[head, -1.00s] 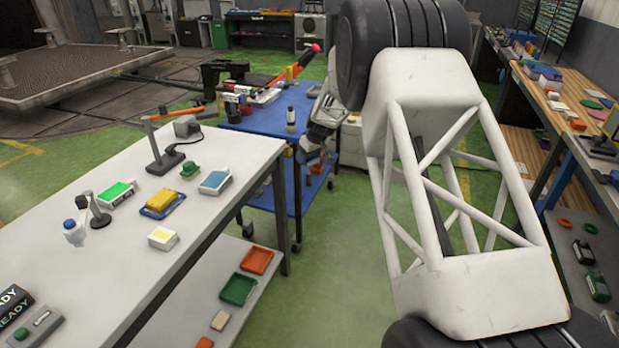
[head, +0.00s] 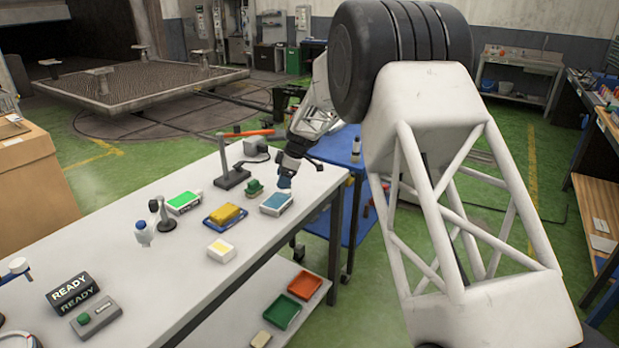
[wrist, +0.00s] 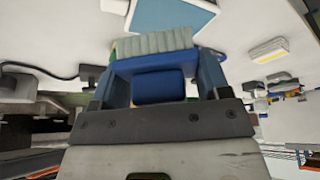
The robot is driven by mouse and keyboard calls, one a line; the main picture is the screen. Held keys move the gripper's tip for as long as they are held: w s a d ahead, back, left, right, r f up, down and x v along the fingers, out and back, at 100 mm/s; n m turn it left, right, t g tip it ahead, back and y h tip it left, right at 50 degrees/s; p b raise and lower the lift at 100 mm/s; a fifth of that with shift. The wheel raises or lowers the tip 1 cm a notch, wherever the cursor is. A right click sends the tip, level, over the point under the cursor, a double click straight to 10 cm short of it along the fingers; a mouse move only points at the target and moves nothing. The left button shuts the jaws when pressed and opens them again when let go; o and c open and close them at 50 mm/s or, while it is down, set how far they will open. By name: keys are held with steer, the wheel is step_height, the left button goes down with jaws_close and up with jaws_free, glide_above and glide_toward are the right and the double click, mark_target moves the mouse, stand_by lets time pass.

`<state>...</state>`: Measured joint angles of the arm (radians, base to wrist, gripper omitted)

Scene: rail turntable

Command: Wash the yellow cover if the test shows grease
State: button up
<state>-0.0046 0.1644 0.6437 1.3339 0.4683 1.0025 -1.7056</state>
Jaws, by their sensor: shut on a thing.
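A yellow piece (head: 226,213), which looks like the cover, lies on a blue tray (head: 209,221) on the white table. My gripper (head: 286,175) points down over the table's far right part. It is shut on a blue brush (wrist: 158,84) with pale bristles, seen between the fingers in the wrist view. The brush end is just above or at a white box with a blue top (head: 277,203); I cannot tell whether they touch. This box also shows ahead of the bristles in the wrist view (wrist: 172,16). A dark sign (head: 72,291) reads READY.
A green-topped box (head: 184,202), a small green object (head: 255,187), a dark stand (head: 232,178) and a white-and-yellow box (head: 220,250) stand nearby. A bottle (head: 143,233) is at the left. Red (head: 304,286) and green (head: 281,311) trays lie on the lower shelf.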

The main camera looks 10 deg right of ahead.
steer(key=s+a+r+n+g, duration=0.1)
steer(key=s+a+n, duration=0.1)
steer(key=a, duration=0.5)
steer(key=s+a+r+n+g+h, duration=0.1)
steer(key=s+a+n, duration=0.1)
steer(key=a+n, duration=0.3)
steer(key=s+a+r+n+g, duration=0.1)
steer(key=s+a+n, duration=0.1)
steer(key=a, duration=0.9)
steer(key=shift+s+a+n+g, duration=0.25)
steer(key=shift+s+n+g, duration=0.15)
steer(key=shift+n, duration=0.3)
